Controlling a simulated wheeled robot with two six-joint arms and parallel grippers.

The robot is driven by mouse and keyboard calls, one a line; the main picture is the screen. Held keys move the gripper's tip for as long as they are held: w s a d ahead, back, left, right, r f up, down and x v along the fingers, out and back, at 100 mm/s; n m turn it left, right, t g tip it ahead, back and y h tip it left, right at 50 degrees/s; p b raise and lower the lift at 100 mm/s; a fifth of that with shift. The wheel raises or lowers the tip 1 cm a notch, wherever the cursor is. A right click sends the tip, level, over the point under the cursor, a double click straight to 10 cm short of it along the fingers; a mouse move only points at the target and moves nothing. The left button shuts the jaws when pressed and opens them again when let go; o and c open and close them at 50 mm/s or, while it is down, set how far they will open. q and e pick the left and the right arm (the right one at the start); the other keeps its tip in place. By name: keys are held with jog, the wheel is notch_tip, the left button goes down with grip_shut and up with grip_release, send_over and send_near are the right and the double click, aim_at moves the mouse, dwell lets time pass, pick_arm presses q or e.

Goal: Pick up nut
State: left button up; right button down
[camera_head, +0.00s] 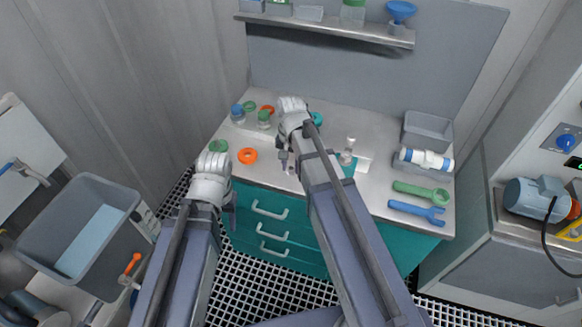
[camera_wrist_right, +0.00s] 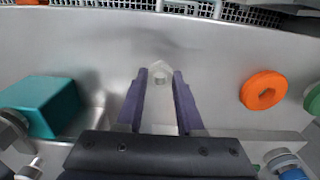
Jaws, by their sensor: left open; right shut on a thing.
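A pale hexagonal nut (camera_wrist_right: 160,77) sits between the fingertips of my right gripper (camera_wrist_right: 160,80) in the right wrist view. The fingers are shut on it. In the head view the right gripper (camera_head: 290,166) is over the front part of the metal worktop (camera_head: 378,205), right of an orange ring. I cannot tell whether the nut touches the worktop. My left gripper (camera_head: 230,202) is open, in front of the worktop's left front edge; its fingers are mostly hidden by its own wrist.
An orange ring (camera_head: 247,156) and a green ring (camera_head: 218,146) lie at the left. Blue- and green-capped vessels (camera_head: 238,115) stand behind them. A teal block (camera_wrist_right: 50,105) is on the other side. Green and blue wrenches (camera_head: 417,212) and a grey bin (camera_head: 428,128) are at the right.

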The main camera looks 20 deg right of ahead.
pick_arm(q)
notch_tip(320, 180, up, 10)
jog(key=p, duration=1)
pick_arm(e)
notch_tip(320, 180, up, 10)
